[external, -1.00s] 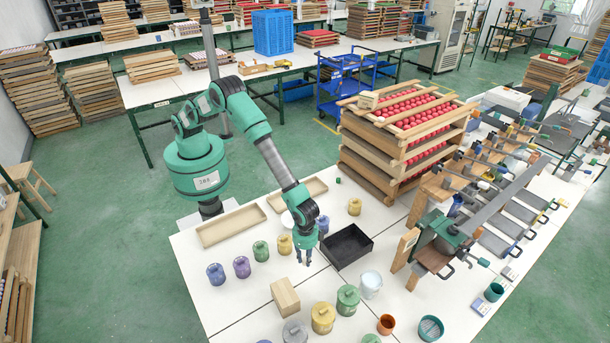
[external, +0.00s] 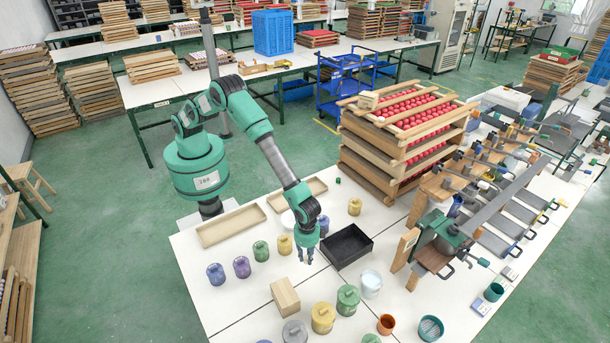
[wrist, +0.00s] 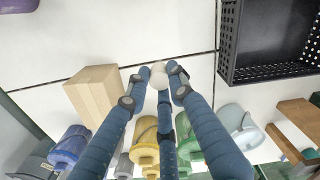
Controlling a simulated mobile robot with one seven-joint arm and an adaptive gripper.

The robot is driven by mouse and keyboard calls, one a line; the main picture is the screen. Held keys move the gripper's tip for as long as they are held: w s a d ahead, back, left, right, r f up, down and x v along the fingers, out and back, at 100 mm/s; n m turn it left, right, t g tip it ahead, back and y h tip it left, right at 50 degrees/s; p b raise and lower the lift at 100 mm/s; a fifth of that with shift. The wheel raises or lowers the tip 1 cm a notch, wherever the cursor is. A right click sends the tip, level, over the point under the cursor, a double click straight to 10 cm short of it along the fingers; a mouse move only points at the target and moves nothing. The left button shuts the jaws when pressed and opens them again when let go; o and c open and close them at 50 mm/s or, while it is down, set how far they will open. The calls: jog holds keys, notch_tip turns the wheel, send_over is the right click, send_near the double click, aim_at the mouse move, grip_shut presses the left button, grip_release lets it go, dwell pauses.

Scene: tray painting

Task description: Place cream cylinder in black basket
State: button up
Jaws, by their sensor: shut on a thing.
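My gripper (external: 307,258) hangs above the white table, just left of the black basket (external: 349,259). In the wrist view its blue fingers (wrist: 159,78) are closed together around a small cream, rounded end, which looks like the cream cylinder (wrist: 159,71). Most of the cylinder is hidden by the fingers, and I cannot make it out in the external view. The black basket, with perforated walls, also shows at the upper right of the wrist view (wrist: 228,50). It looks empty, and my gripper is outside it.
A wooden block (external: 285,297) stands in front of my gripper. Yellow (external: 322,318) and green (external: 348,300) lidded jars and a white container (external: 371,285) stand nearer the front. Small jars, including a purple one (external: 242,267), stand at left. A stack of wooden trays (external: 400,140) rises behind the basket.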

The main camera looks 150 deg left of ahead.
jog(key=a+n+p, duration=0.2)
jog(key=a+n, duration=0.6)
jog(key=n+p, duration=0.1)
jog(key=n, duration=0.9)
send_over(332, 252)
jog(key=shift+a+r, duration=0.1)
jog(key=shift+r, duration=0.2)
jog(key=shift+f, duration=2.9)
jog(key=shift+f, duration=0.1)
jog(key=shift+f, duration=2)
jog(key=shift+f, duration=0.15)
